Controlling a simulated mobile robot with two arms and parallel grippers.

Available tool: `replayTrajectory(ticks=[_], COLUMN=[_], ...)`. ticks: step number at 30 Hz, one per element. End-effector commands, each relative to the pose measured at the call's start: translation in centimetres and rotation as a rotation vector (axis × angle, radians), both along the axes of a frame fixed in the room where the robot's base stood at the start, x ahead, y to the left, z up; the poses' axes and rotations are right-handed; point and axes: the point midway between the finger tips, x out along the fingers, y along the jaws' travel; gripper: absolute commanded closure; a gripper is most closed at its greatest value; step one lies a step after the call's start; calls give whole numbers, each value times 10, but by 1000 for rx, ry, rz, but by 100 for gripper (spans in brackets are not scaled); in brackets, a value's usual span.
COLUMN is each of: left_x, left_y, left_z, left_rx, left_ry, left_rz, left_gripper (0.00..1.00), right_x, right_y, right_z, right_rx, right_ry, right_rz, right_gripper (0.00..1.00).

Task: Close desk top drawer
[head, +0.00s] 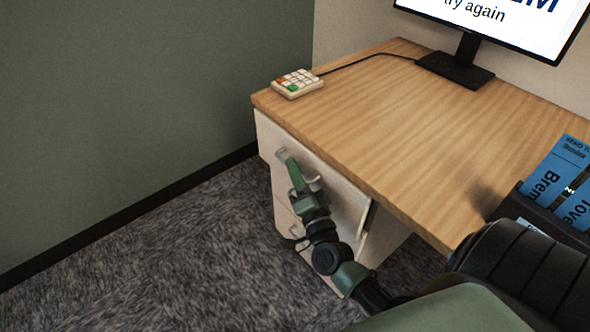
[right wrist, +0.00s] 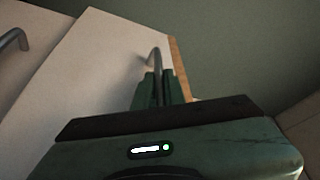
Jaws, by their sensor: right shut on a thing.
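The desk's top drawer (head: 338,190) has a pale front just under the wooden top, at the left end of the desk. Its right edge seems to stand a little out from the cabinet; how far is hard to tell. My right gripper (head: 286,160) is at this front. In the right wrist view my right gripper (right wrist: 157,88) has its fingers together around the grey drawer handle (right wrist: 154,57), whose bent end shows beyond them. The pale drawer front (right wrist: 105,65) fills the middle there. My left gripper is not in view.
A lower drawer handle (right wrist: 12,40) shows at the left. A green wall (head: 130,90) stands left, with clear carpet (head: 170,240) between.

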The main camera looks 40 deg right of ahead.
Motion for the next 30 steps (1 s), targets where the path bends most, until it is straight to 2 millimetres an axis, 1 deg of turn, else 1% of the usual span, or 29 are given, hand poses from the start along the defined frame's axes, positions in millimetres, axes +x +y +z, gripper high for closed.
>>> replayTrajectory(ticks=[22, 25, 30], left_x=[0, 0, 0], left_y=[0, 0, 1], left_z=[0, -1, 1], left_rx=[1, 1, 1], left_ry=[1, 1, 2], left_rz=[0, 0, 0], left_gripper=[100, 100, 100], right_x=[0, 1, 3], right_y=[-1, -10, -37], right_z=[-2, -2, -2], right_rx=[0, -1, -3], right_ry=[3, 5, 4], right_rz=[2, 1, 1], right_gripper=[100, 100, 100])
